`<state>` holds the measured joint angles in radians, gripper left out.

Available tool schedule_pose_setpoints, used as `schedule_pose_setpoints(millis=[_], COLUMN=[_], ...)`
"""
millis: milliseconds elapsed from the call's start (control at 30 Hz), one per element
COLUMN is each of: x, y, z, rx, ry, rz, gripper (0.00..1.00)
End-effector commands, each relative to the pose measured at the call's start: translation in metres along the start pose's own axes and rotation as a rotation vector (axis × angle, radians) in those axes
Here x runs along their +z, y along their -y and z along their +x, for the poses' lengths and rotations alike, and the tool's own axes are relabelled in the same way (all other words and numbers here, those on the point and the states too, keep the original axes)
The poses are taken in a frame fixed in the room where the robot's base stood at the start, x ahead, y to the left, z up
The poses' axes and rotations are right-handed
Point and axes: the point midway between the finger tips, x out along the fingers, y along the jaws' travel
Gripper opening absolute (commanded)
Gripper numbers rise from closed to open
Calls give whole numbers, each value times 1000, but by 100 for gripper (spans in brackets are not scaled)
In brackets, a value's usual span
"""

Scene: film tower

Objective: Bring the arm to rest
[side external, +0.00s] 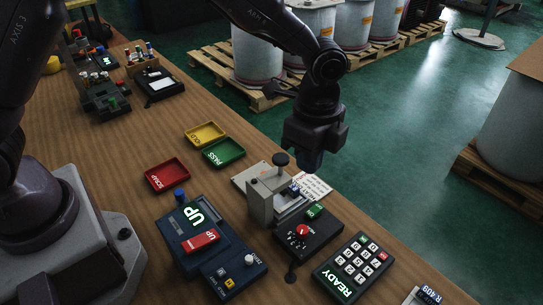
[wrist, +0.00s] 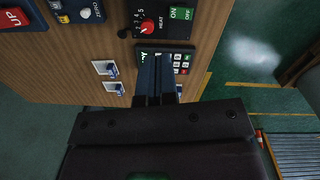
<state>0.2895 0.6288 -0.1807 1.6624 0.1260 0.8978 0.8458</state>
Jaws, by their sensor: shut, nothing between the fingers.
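My gripper (side external: 307,160) hangs at the end of the raised arm in the side external view, pointing down.
A blue UP unit (side external: 208,245), a heater box with red dial (side external: 307,239), and red (side external: 167,176), yellow (side external: 205,133) and green (side external: 224,153) trays stand on the bench. Small labelled cards (wrist: 105,68) lie near its end. Pale drums (side external: 257,55) stand on pallets beyond.

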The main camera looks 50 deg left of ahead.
Motion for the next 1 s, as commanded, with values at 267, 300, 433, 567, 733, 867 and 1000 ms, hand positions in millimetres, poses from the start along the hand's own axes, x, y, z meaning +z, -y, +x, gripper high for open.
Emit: schedule_pose_setpoints(millis=[267, 300, 433, 567, 733, 867, 1000], x=[59, 69, 104, 140, 180, 201, 214], y=[-36, -41, -62, -89, -126, -149, -162], z=[-46, -55, -86, -112, -136, -147, -158], rx=[-28, -39, -83, -131, -194, -245, -303], ry=[5, -2, -44, -110, -224, -317, -396], rz=[-455, -518, -737, -953, -1181, -1279, -1317], gripper=[0, 0, 0, 0, 0, 0, 0])
